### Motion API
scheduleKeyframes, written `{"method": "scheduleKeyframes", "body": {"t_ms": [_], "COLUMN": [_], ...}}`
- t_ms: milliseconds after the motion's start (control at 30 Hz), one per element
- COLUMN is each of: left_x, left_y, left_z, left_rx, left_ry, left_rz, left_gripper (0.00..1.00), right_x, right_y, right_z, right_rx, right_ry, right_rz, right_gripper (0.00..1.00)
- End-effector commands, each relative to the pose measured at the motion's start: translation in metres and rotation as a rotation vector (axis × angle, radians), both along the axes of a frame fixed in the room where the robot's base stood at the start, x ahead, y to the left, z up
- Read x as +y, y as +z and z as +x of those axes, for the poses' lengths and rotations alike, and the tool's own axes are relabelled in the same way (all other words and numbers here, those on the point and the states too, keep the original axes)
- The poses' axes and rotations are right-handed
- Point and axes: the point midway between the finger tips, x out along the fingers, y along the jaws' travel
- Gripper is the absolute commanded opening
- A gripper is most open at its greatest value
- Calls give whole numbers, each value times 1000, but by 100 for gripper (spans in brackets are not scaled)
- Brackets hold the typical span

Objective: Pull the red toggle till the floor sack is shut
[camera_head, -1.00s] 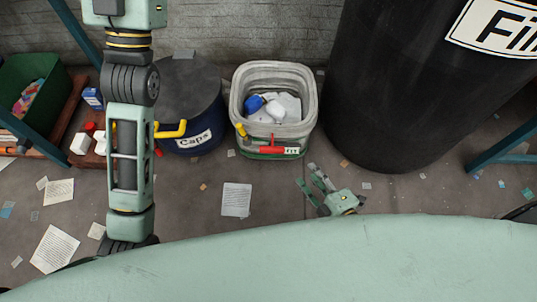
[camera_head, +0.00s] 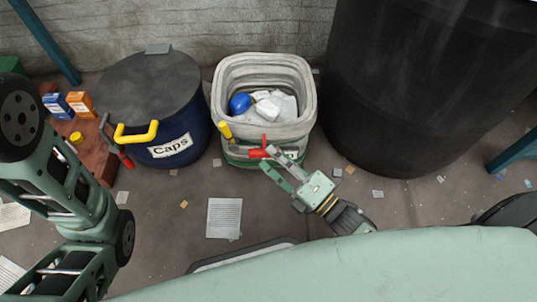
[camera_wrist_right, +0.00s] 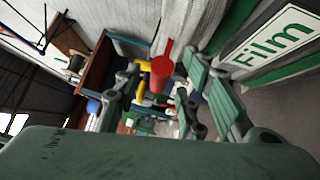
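The floor sack (camera_head: 222,100) is a pale grey, open-topped container with white and blue items inside. Its mouth is wide open. The red toggle (camera_head: 258,153) is at its front, partly covered by my right gripper (camera_head: 275,163). In the right wrist view, the red toggle (camera_wrist_right: 160,70) shows between the two spread fingers of the right gripper (camera_wrist_right: 165,95). The gripper is open; I cannot tell whether either finger touches the toggle. My left arm is at the left of the head view, with its gripper out of the picture.
A dark blue Caps bin (camera_head: 185,125) with a yellow handle is to the left. A large black bin (camera_head: 410,90) is close on the right. The floor in front holds a paper sheet (camera_head: 224,217) and scraps.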

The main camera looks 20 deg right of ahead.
Motion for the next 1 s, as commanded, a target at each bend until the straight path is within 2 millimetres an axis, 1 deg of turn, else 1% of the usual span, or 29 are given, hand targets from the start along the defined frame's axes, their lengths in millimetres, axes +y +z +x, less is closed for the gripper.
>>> {"method": "scheduleKeyframes", "body": {"t_ms": [33,200,500,567,933,1000], "left_x": [0,0,0,0,0,0], "left_y": [-7,-12,-12,-12,-12,-12], "left_z": [-1,0,0,0,0,0], "left_rx": [-3,0,-1,-1,0,0], "left_ry": [-1,0,0,0,0,0], "left_rz": [-1,0,0,0,0,0], "left_gripper": [0,0,0,0,0,0], "right_x": [4,11,13,13,12,12], "right_y": [-2,2,3,3,3,3], "right_z": [7,20,22,22,22,22], "right_rx": [-3,0,1,2,3,3], "right_ry": [0,0,-1,-1,-1,-1], "right_rz": [1,1,1,1,1,1], "right_gripper": [37,37,37,33,0,0]}}
